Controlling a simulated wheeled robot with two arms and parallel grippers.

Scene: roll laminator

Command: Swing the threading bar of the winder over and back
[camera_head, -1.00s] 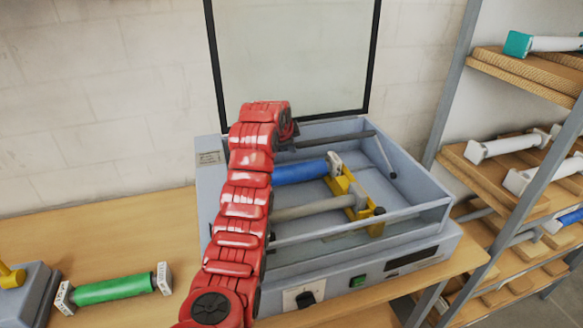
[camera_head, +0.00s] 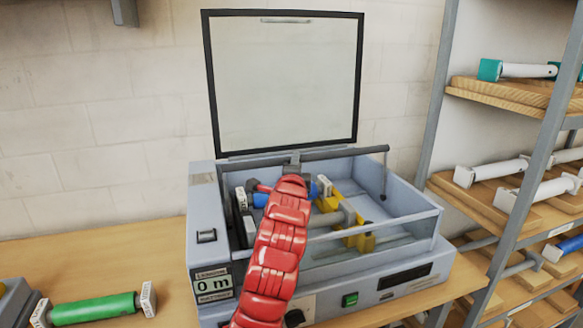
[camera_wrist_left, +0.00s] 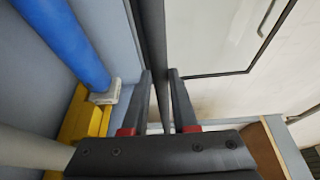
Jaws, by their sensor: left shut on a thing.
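The winder (camera_head: 205,255) is a grey-blue open box on the table with its clear, black-framed lid (camera_head: 285,85) standing up at the back. Its dark threading bar (camera_head: 345,153) runs across above the rear part of the box. The bar's right side arm (camera_head: 386,175) stands nearly upright. My left gripper (camera_head: 291,168) is at the bar, partly hidden by my red arm. In the left wrist view, the bar (camera_wrist_left: 153,45) passes between the two fingers (camera_wrist_left: 160,100), which are shut on it. My right gripper is not in view.
Inside the box lie a blue roll (camera_head: 262,200), a grey roller (camera_head: 325,218) and a yellow holder (camera_head: 362,241). A green roll (camera_head: 95,309) lies on the table (camera_head: 160,300) at left. A shelf rack (camera_head: 437,110) with several rolls stands close on the right.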

